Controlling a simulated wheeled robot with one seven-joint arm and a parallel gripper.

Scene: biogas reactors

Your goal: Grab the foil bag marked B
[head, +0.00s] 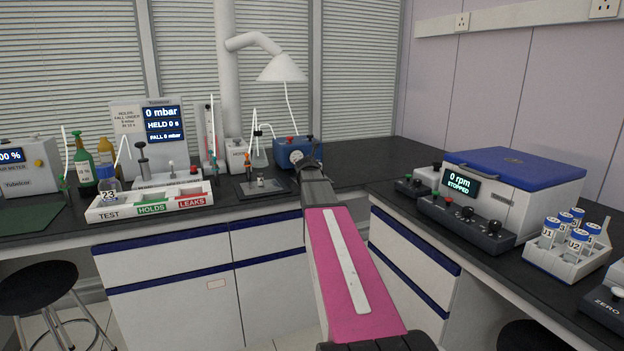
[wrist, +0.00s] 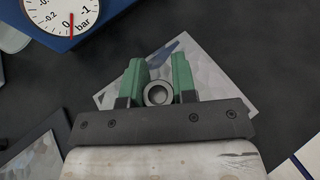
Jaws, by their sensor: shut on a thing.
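In the wrist view a silvery foil bag (wrist: 215,72) lies under my gripper (wrist: 158,88), above the dark bench top. The green fingers stand on either side of a round grey fitting (wrist: 157,94) at the bag and are shut on it. A dark blue mark shows on the foil behind the fingers, but I cannot read a letter B. In the head view my arm reaches to the back bench and hides the bag; the dark wrist end is beside the blue gauge box (head: 292,150).
The blue box with its dial (wrist: 70,14) is close at the upper left in the wrist view. A dark tray (head: 258,186) and the white test rack (head: 150,203) stand to the left. A centrifuge (head: 512,180) and tube rack (head: 567,262) are on the right bench.

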